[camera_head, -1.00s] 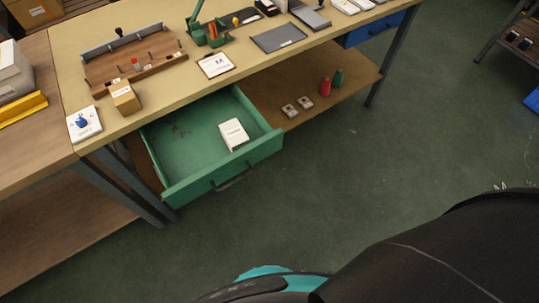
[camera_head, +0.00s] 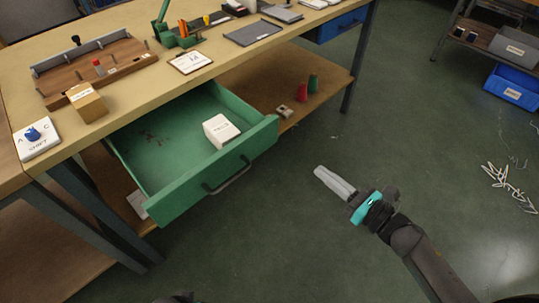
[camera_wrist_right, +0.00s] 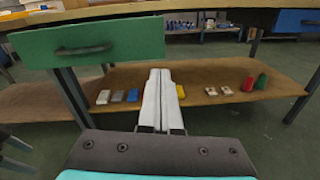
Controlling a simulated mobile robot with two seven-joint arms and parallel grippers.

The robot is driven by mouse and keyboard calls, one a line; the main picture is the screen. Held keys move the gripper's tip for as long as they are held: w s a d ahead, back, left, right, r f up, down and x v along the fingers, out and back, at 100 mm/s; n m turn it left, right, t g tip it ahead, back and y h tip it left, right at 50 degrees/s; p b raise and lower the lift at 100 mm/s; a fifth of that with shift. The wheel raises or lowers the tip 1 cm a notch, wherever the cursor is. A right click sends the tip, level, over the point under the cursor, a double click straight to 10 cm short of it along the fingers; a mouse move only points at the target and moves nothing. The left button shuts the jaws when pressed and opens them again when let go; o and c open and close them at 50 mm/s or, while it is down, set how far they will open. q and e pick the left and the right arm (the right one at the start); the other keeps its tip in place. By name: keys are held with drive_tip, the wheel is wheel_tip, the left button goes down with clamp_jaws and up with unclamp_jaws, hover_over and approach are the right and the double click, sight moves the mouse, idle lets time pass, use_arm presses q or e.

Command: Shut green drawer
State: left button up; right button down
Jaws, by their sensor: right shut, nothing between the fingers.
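The green drawer (camera_head: 165,150) hangs open under the workbench, pulled well out, with a dark bar handle (camera_head: 228,175) on its front. A white box (camera_head: 221,131) lies inside it. My right gripper (camera_head: 320,172) is to the right of the drawer front, apart from it, with its pale fingers together and empty. In the right wrist view the fingers (camera_wrist_right: 158,75) point toward the lower shelf, and the drawer front (camera_wrist_right: 90,42) is at upper left. My left gripper is not seen.
The workbench top (camera_head: 120,105) carries a wooden fixture (camera_head: 100,75), a cardboard box (camera_head: 87,102) and a white card (camera_head: 37,138). A lower shelf (camera_head: 265,80) holds red and green spools (camera_head: 302,93). A blue drawer (camera_head: 335,25) sits further right. The floor before the drawer is clear.

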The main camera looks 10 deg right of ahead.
drive_tip(key=r+n, duration=0.1)
drive_tip(key=n, duration=0.1)
drive_tip(key=b, duration=0.2)
approach(271, 135)
drive_tip(key=shift+y, duration=0.4)
drive_tip(key=x, duration=0.5)
drive_tip(key=shift+w+f, duration=0.25)
drive_tip(key=shift+w, duration=0.1)
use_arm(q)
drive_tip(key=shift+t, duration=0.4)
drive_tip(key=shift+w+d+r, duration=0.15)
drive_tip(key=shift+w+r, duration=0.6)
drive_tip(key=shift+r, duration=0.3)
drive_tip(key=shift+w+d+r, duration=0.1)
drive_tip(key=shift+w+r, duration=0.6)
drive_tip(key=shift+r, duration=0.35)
use_arm(e)
drive_tip(key=shift+w+a, duration=0.35)
drive_tip(key=shift+w, duration=0.2)
